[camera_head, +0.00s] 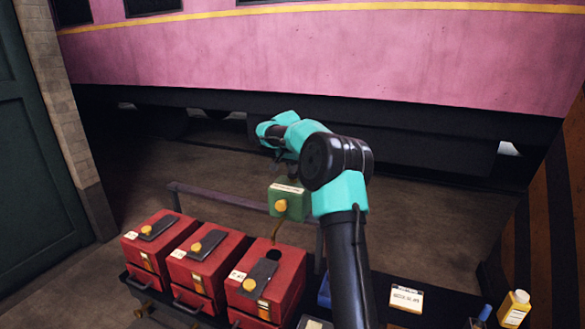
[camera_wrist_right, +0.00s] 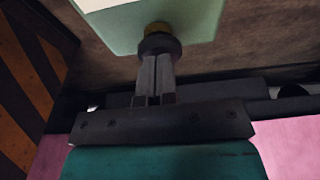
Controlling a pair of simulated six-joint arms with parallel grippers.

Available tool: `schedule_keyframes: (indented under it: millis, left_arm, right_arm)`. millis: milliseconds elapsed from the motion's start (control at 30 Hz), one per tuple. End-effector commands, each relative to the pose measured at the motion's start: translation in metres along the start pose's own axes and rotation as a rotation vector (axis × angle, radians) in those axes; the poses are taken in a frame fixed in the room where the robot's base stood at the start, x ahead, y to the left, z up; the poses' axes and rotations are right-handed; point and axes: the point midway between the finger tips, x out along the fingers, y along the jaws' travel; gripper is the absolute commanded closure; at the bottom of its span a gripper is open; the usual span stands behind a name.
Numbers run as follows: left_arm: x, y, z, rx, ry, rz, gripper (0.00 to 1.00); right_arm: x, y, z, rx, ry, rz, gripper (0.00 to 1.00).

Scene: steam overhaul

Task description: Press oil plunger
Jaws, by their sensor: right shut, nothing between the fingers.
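A green oil box (camera_head: 290,201) with a pale label, a yellow knob and a brass spout (camera_head: 276,232) stands behind the red boxes. In the right wrist view the green oil box (camera_wrist_right: 150,25) fills the top, and a dark round plunger cap (camera_wrist_right: 158,44) on a brass stem sticks out of it. My right gripper (camera_wrist_right: 158,64) is shut and empty, its fingertips at the cap; I cannot tell whether they touch or press it. In the head view my right gripper (camera_head: 286,164) is above the oil box, and the plunger is hard to make out. My left gripper is out of view.
Three red boxes with yellow knobs stand in a row: left (camera_head: 160,245), middle (camera_head: 207,265) and right (camera_head: 265,285). The right one has a dark round opening on top, below the spout. A yellow bottle (camera_head: 513,309) and a labelled box (camera_head: 406,299) are at lower right.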

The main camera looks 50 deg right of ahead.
Motion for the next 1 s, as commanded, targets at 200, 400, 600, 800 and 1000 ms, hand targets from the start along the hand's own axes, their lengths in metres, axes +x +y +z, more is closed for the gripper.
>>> schedule_keyframes:
  millis: [200,400,600,800,1000]
  left_arm:
    - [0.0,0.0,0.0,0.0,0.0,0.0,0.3]
    - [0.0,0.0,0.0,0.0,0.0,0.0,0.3]
    - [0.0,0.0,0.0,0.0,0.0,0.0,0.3]
    - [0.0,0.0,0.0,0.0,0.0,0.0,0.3]
    - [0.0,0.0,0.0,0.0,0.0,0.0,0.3]
  right_arm:
    - [-0.01,0.003,-0.004,0.004,-0.004,0.003,1.0]
    - [-0.042,0.01,-0.015,0.013,0.001,0.002,1.0]
    - [-0.082,0.009,-0.015,0.01,0.003,0.0,1.0]
    - [-0.117,0.009,-0.015,0.01,0.002,0.001,1.0]
    - [-0.135,0.009,-0.015,0.011,0.001,0.002,1.0]
